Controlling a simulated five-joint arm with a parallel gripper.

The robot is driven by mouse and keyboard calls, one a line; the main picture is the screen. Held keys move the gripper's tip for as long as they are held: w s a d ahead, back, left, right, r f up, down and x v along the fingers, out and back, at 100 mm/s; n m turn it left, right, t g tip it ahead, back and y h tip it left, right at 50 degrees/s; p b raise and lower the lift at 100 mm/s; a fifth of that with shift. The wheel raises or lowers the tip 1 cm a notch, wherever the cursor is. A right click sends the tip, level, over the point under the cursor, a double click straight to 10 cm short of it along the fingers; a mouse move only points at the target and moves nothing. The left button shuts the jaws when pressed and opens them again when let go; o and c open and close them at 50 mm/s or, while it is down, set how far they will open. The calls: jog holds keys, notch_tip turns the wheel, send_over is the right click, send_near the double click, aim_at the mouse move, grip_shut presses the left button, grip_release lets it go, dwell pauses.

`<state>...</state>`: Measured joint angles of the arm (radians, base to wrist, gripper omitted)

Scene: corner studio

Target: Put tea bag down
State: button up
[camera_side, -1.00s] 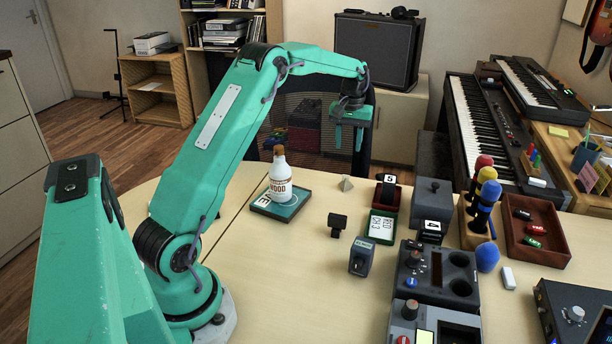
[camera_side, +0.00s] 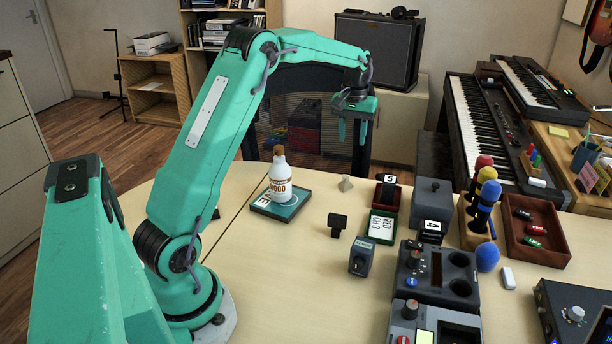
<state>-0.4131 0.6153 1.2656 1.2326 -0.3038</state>
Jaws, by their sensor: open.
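A small beige-grey pyramid, which looks like the tea bag (camera_side: 345,184), rests on the bare table behind a small black stand. My gripper (camera_side: 352,132) is open and empty, with its fingers pointing down. It hangs in the air above the pyramid in the picture, clear of it. Nothing shows between the fingers.
A white bottle (camera_side: 280,182) with a brown cap stands on a teal-edged tray (camera_side: 262,207) to the left. A small black stand (camera_side: 337,223), a green tray with a lettered card (camera_side: 381,228) and a grey box (camera_side: 431,202) are near the pyramid. The front-left tabletop is clear.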

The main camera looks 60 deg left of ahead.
jog(key=s+d+r+m+t, duration=0.2)
jog(key=s+d+r+m, duration=0.2)
jog(key=s+d+r, duration=0.9)
jog(key=s+d+f+m+t, duration=0.1)
jog(key=s+d, duration=0.3)
jog(key=s, duration=0.4)
jog(key=s+d+f+m+t, duration=0.2)
jog(key=s+d+f+m, duration=0.1)
jog(key=s, duration=0.4)
jog(key=shift+s+d+f, duration=0.35)
jog(key=shift+d+f, duration=0.4)
jog(key=shift+d, duration=0.45)
